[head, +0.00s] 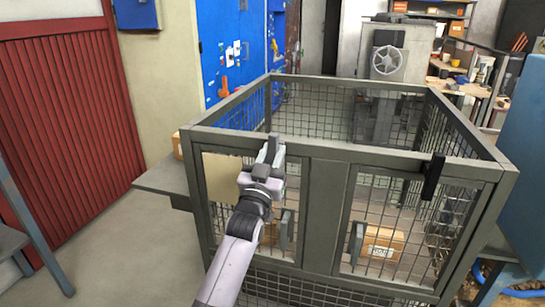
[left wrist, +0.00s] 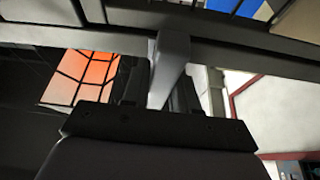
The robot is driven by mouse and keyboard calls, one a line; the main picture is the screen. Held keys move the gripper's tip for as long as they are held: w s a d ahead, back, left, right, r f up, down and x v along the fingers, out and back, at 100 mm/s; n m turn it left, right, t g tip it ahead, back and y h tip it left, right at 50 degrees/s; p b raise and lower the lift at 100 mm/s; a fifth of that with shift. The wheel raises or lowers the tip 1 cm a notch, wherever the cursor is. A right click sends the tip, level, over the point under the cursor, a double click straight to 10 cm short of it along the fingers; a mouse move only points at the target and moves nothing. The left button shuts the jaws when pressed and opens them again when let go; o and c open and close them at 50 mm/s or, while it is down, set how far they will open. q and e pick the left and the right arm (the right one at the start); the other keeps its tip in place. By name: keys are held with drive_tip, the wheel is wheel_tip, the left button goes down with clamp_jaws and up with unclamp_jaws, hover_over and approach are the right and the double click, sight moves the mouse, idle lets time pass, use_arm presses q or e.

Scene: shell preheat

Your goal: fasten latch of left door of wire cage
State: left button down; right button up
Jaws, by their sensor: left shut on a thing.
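The wire cage (head: 400,158) is a grey open-topped frame with mesh walls and two front doors. The left door (head: 310,210) stands in the front of the cage, its upper part partly hidden by my arm. My left gripper (head: 268,163) is at the top rail above the left door, shut on the left door's latch. In the left wrist view the latch (left wrist: 168,68) shows as a grey bar between the dark fingers (left wrist: 160,92), crossing the rail. In the head view the gripper mostly hides it. My right gripper is not in view.
A black latch (head: 433,177) sits upright on the top rail above the right door (head: 385,270). A cardboard box (head: 383,244) lies inside the cage. A red shutter (head: 70,130) stands at left, a blue panel (head: 225,50) behind. Open floor (head: 140,240) lies left of the cage.

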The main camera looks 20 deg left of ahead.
use_arm(q)
drive_tip(key=shift+n+y, duration=0.4)
drive_tip(key=shift+n, duration=0.3)
drive_tip(key=c, duration=1)
unclamp_jaws()
drive_tip(key=shift+o, duration=0.2)
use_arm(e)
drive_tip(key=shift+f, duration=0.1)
use_arm(q)
drive_tip(key=shift+s+f, duration=0.1)
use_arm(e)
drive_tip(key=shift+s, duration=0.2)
